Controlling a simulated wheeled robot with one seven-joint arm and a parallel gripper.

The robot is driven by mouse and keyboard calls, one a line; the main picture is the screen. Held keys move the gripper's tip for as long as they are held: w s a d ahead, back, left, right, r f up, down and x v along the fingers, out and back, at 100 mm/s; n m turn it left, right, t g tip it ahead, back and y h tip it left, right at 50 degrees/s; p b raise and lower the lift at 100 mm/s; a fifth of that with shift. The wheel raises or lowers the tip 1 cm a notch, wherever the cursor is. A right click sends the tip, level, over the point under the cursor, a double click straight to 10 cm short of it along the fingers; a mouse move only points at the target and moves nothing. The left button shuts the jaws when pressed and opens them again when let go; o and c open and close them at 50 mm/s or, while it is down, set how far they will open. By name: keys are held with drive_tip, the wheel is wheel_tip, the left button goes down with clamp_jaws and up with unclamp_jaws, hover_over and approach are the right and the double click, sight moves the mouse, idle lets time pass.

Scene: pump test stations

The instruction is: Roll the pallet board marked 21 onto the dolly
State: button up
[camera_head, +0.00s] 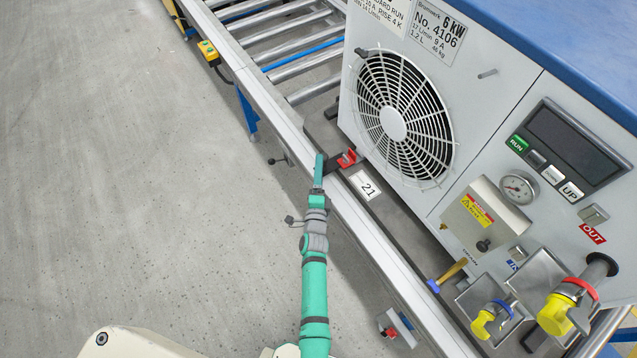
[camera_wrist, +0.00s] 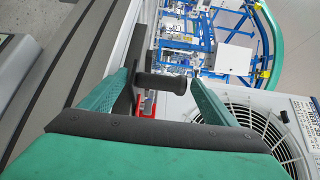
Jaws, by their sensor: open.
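The board marked 21 is a dark strip under the grey and blue pump unit (camera_head: 470,120); its white label "21" (camera_head: 364,186) shows at the near edge. A dark handle piece with a red part (camera_head: 347,159) sticks out beside the label. My gripper (camera_head: 319,168) is open at this handle, above the rail. In the wrist view, a black grip (camera_wrist: 162,82) lies between the two spread teal fingers; I cannot tell whether they touch it. I cannot make out the dolly in either view.
A roller conveyor (camera_head: 290,35) with a metal side rail (camera_head: 262,103) runs beyond the unit. A yellow button box (camera_head: 208,50) hangs on the rail's outer side. Grey floor (camera_head: 120,170) at left is clear.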

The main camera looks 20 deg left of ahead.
drive_tip(key=shift+x, duration=2.3)
drive_tip(key=shift+c, duration=0.6)
drive_tip(key=c, duration=1.7)
drive_tip(key=shift+s+d+f, duration=0.1)
drive_tip(key=shift+s+d, duration=0.1)
drive_tip(key=shift+d, duration=0.25)
drive_tip(key=shift+s+d, duration=1.85)
drive_tip(key=shift+d, duration=0.25)
drive_tip(key=shift+s+d+f, duration=0.1)
drive_tip(key=shift+s+d, duration=0.85)
drive_tip(key=shift+d, duration=0.3)
drive_tip(key=shift+s+d+r, duration=0.1)
drive_tip(key=shift+s+d, duration=0.85)
drive_tip(key=shift+d, duration=0.25)
drive_tip(key=shift+s+d+f, duration=0.1)
drive_tip(key=shift+s+d, duration=0.85)
drive_tip(key=shift+d, duration=0.3)
drive_tip(key=shift+s+d, duration=3)
drive_tip(key=shift+d, duration=0.9)
drive_tip(key=shift+s+d, duration=3)
drive_tip(key=shift+d, duration=0.9)
drive_tip(key=shift+s+d, duration=2.95)
drive_tip(key=shift+d, duration=0.95)
